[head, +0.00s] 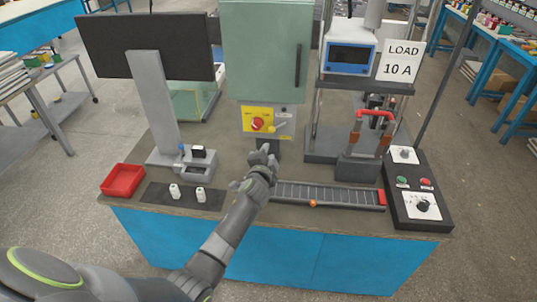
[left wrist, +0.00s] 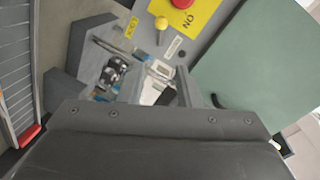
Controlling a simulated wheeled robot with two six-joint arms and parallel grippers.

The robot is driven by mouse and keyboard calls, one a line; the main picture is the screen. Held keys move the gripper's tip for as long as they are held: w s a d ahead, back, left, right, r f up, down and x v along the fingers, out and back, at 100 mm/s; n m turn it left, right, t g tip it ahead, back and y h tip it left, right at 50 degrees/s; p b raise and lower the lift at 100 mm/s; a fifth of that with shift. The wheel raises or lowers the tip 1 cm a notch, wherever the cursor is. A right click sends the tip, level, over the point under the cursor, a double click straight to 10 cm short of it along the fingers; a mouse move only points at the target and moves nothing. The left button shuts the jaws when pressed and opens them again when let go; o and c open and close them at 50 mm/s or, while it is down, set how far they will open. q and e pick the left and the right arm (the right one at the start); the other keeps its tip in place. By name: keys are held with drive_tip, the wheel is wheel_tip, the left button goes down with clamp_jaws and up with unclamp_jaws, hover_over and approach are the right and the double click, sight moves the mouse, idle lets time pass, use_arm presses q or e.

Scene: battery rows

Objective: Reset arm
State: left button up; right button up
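My left gripper (head: 265,152) is in front of the lower edge of the switch panel (head: 284,113) under the green cabinet. In the left wrist view its two fingers stand apart, with a gap (left wrist: 135,92) between them, and I see no object held. A small lever with a yellow knob (left wrist: 161,23) sticks out of the panel just beyond the fingers. It also shows in the head view (head: 279,127), above the gripper. A red rotary knob (head: 258,124) sits on a yellow plate to the left of the lever. My right gripper is not in view.
The green cabinet (head: 265,50) stands behind the gripper. A slotted grey rail (head: 325,194) lies right of the arm, near a control box (head: 415,190) with buttons. Two white batteries (head: 187,193) stand on a dark mat at left, beside a red tray (head: 122,180).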

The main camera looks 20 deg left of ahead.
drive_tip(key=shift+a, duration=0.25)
